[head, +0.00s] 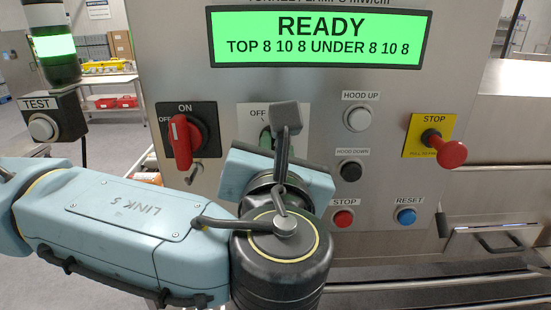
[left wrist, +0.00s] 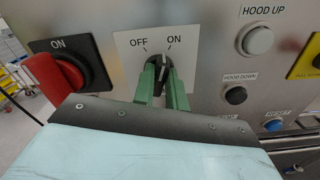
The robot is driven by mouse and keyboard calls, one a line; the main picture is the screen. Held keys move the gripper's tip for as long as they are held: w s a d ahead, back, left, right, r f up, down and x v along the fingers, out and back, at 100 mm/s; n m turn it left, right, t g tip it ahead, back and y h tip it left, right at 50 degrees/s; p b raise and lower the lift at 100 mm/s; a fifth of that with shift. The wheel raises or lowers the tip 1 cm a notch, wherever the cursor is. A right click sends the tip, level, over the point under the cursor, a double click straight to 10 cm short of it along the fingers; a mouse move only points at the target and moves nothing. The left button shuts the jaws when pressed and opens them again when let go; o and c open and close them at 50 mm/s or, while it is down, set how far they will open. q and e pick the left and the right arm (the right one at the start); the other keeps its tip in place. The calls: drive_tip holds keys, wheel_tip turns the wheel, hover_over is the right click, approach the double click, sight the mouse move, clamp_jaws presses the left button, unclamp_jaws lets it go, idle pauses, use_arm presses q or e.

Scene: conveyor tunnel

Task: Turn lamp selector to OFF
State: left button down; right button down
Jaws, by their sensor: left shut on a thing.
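The lamp selector is a black knob (left wrist: 161,76) on a white plate, with OFF at upper left and ON at upper right. My left gripper (left wrist: 162,84) has its two green fingers on either side of the knob and is shut on it. In the left wrist view the knob stands near upright, its top leaning slightly toward ON; its exact setting is hard to tell. My right gripper is not in view.
A red rotary switch (head: 181,136) marked ON sits close left of the selector. Hood up (head: 357,118), hood down (head: 350,169), red (head: 343,218) and blue reset (head: 406,216) buttons are to the right. A red STOP mushroom (head: 450,152) sticks out farther right. The green display (head: 315,38) reads READY.

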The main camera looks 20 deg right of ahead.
use_arm(q)
drive_tip(key=n+b, duration=0.5)
drive_tip(key=shift+a+f+n, duration=0.15)
drive_tip(key=shift+f+n, duration=0.05)
drive_tip(key=shift+n, duration=0.1)
drive_tip(key=shift+r+n+b, duration=0.15)
drive_tip(key=shift+n+b, duration=1.35)
drive_tip(key=shift+n, duration=0.5)
drive_tip(key=shift+a, duration=0.1)
drive_tip(key=c, duration=1.4)
unclamp_jaws()
drive_tip(key=shift+c, duration=0.2)
